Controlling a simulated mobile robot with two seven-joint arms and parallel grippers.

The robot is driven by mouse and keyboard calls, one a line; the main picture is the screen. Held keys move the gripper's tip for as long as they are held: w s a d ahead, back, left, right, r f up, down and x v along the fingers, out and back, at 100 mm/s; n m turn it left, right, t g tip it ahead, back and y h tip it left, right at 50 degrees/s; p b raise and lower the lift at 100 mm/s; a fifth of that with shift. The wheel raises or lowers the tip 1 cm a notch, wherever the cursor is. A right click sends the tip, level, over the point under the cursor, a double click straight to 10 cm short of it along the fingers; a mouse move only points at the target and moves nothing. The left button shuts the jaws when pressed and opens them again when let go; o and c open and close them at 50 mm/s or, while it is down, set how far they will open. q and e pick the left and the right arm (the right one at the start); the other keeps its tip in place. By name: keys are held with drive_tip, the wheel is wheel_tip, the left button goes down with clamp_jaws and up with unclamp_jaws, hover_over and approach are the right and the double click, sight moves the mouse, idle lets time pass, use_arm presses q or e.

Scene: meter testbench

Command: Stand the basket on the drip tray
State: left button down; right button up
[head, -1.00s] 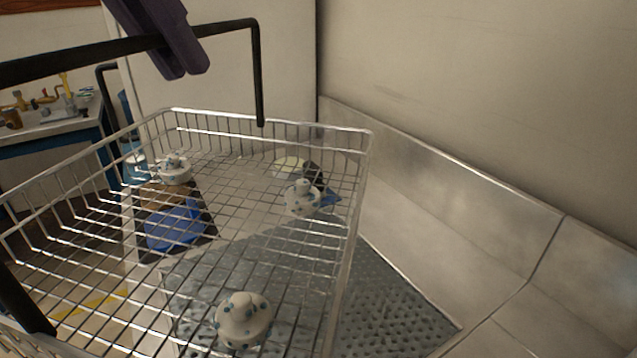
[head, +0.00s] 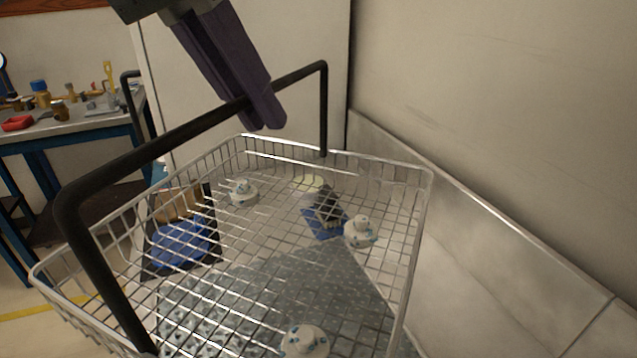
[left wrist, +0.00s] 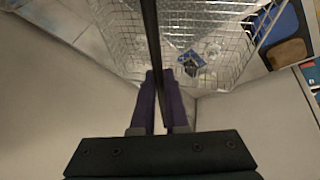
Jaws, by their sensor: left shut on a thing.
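My left gripper (head: 258,118) is shut on the black handle of the wire basket (head: 428,215). In the left wrist view the purple fingers (left wrist: 158,80) close on the handle bar, with the basket (left wrist: 115,30) beyond. The perforated grey drip tray (head: 275,280) shows through the wires, below the basket. Whether the basket touches it cannot be told. My right gripper is not in view.
A steel backsplash (head: 500,255) and wall stand close on the right. Below, through the wires, are a blue round thing (head: 180,243) on a dark mat and a small blue item. A workbench (head: 75,130) with tools stands at far left.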

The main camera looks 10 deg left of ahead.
sight(265, 257)
use_arm(q)
wheel_tip(265, 257, down, 18)
drive_tip(key=shift+r+b, duration=0.25)
drive_tip(key=shift+b, duration=0.3)
drive_tip(key=c, duration=1.3)
unclamp_jaws()
drive_tip(key=shift+f, duration=0.1)
drive_tip(key=shift+c, duration=0.2)
drive_tip(key=o, duration=0.4)
drive_tip(key=p+v, duration=0.1)
drive_tip(key=v, duration=1.1)
